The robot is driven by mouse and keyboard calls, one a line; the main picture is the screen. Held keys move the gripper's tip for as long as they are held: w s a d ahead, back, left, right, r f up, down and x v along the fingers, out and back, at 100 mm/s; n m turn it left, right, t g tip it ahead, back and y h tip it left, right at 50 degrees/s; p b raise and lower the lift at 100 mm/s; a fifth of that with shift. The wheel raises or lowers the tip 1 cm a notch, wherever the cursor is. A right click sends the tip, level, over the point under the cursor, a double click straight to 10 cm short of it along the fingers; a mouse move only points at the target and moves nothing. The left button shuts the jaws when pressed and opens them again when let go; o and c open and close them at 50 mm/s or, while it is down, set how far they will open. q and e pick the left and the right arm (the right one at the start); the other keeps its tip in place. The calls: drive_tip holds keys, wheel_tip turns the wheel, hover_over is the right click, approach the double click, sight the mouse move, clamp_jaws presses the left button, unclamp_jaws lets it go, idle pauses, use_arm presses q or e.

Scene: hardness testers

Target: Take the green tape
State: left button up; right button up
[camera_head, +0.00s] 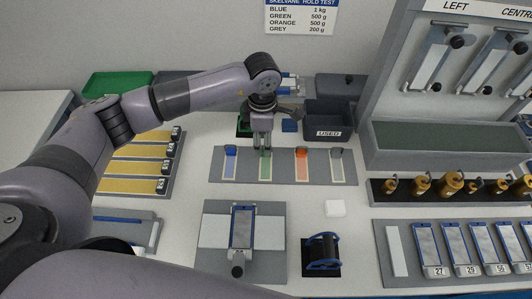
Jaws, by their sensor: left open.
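The green tape (265,167) stands on its pale strip in the grey board (283,177), second from the left, between the blue tape (230,160) and the orange tape (302,162). A grey tape (337,162) is at the right end. My left gripper (261,146) points down right at the green tape's upper end, with its fingers open. The gripper covers the tape's top, and I cannot tell whether the fingers touch it. My right gripper is not in view.
A dark bin labelled USED (329,133) stands behind the board. Brass weights (453,183) stand at right. Bare table lies right of the yellow strips (139,165).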

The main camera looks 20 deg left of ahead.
sight(266, 160)
use_arm(q)
drive_tip(key=f, duration=0.1)
drive_tip(key=f+p, duration=0.1)
drive_tip(key=f, duration=0.1)
drive_tip(key=shift+w+a+f, duration=0.15)
drive_tip(key=shift+a+f, duration=0.05)
drive_tip(key=shift+f, duration=0.3)
drive_tip(key=shift+c, duration=0.4)
drive_tip(key=c, duration=0.9)
drive_tip(key=shift+r, duration=0.1)
